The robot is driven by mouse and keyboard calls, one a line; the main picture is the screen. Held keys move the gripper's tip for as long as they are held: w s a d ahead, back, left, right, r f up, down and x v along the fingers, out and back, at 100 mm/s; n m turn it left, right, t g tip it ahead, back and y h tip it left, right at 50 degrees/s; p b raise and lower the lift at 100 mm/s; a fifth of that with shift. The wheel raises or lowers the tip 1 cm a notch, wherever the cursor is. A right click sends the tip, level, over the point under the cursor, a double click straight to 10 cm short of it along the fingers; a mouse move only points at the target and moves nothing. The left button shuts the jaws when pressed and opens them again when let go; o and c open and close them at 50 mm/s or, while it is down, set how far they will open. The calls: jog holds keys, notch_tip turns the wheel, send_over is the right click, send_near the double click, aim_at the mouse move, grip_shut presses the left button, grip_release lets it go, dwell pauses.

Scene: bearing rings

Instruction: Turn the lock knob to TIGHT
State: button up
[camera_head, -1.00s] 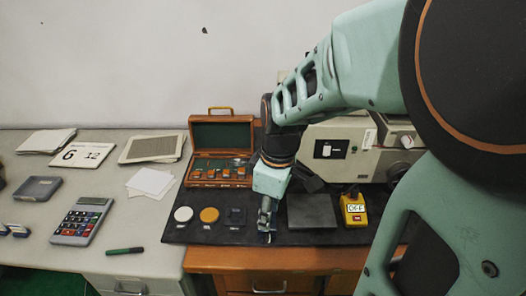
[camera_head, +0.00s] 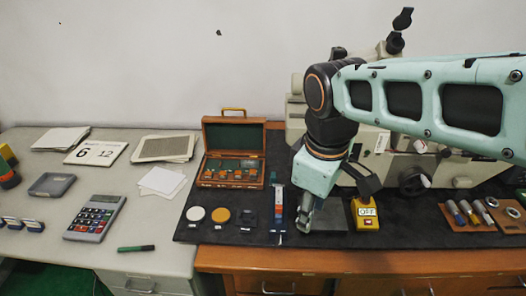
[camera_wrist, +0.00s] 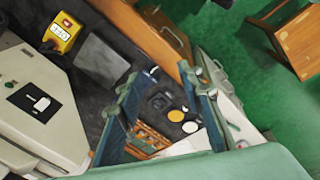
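The lock knob is not clearly identifiable. A dark round knob (camera_head: 413,181) shows on the front of the beige machine (camera_head: 375,150), right of my gripper, and no TIGHT mark is readable. My gripper (camera_head: 304,222) points down over the black mat, between a blue and red tool and the yellow box. In the wrist view its two blue fingers (camera_wrist: 162,78) stand wide apart with nothing held between them. The machine also shows at the left of the wrist view (camera_wrist: 40,105), with a black panel on it. My arm hides part of the machine in the head view.
A yellow box (camera_head: 366,212) reads OFF. An open wooden case (camera_head: 231,181), white disc (camera_head: 195,214), orange disc (camera_head: 219,217) and blue-red tool (camera_head: 279,205) lie left of my gripper. A brown tray (camera_head: 470,225) with rings and cylinders is at right.

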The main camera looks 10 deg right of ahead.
jog(key=shift+s+a+r+m, duration=0.15)
jog(key=shift+a+r+m, duration=0.1)
jog(key=shift+a, duration=0.2)
jog(key=shift+s+a+r+m, duration=0.15)
jog(key=shift+a+r, duration=0.05)
jog(key=shift+a, duration=0.2)
